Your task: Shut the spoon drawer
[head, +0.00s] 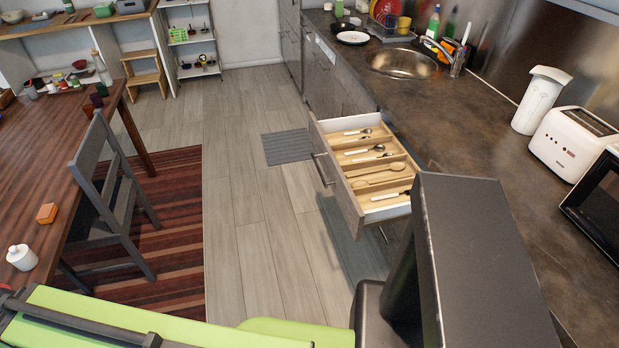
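The spoon drawer (334,188) stands pulled out from the counter front on the right side of the kitchen. It has a grey front with a bar handle (322,170) facing the aisle. Inside is a wooden divider tray (381,160) with spoons and other cutlery lying in its compartments, including a wooden spoon (379,178). My dark arm link stands in the foreground and hides the near right corner of the drawer. My gripper is not visible in this view.
The countertop (455,120) holds a sink (402,62), a toaster (572,143) and a white jug (541,100). The wooden floor (235,170) left of the drawer is clear. A chair (105,195) and table (45,170) stand at the left.

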